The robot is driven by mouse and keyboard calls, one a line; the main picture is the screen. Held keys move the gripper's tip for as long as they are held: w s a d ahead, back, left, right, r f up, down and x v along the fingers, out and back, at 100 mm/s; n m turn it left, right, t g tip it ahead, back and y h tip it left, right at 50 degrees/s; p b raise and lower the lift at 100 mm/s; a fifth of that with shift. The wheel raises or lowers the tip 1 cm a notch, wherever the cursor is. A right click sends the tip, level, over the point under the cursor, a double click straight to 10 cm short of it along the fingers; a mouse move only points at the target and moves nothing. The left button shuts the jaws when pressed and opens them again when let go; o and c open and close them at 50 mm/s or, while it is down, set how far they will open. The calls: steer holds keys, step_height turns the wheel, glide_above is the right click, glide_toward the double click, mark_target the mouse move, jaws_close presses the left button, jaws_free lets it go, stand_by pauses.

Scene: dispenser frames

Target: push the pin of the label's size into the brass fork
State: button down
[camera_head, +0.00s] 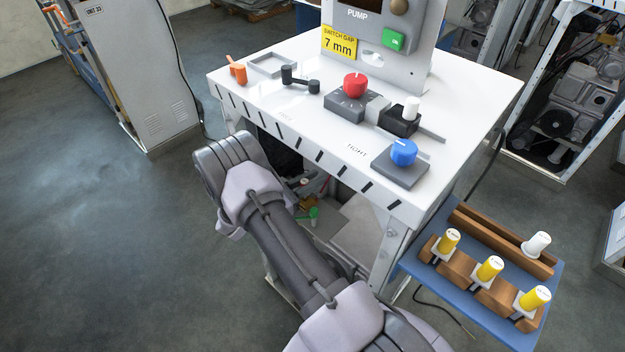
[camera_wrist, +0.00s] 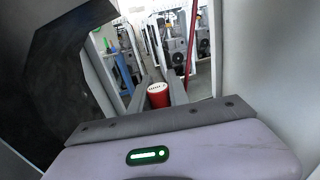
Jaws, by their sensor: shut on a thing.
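A yellow label (camera_head: 339,43) on the grey pump panel reads "SWITCH GAP 7 mm". My gripper (camera_wrist: 159,93) shows in the wrist view, its two grey fingers shut on a red cylinder (camera_wrist: 158,98) with a pale, marked top. My gripper is not visible in the head view, where my arm (camera_head: 280,235) reaches beside the table. I cannot make out a brass fork in either view.
The white table (camera_head: 440,100) carries a red knob (camera_head: 355,85), a blue knob (camera_head: 403,152), a white-topped black block (camera_head: 402,122), a dark handle (camera_head: 300,82) and an orange piece (camera_head: 238,72). Open floor lies left.

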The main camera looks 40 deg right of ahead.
steer(key=shift+f+b, duration=1.25)
steer(key=shift+f, duration=0.2)
steer(key=c, duration=1.2)
jaws_free()
steer(key=shift+o, duration=0.2)
steer(key=w+a+p, duration=0.1)
steer(key=a+p, duration=0.2)
steer(key=a, duration=1.4)
steer(key=shift+a, duration=0.25)
steer(key=shift+w, duration=0.1)
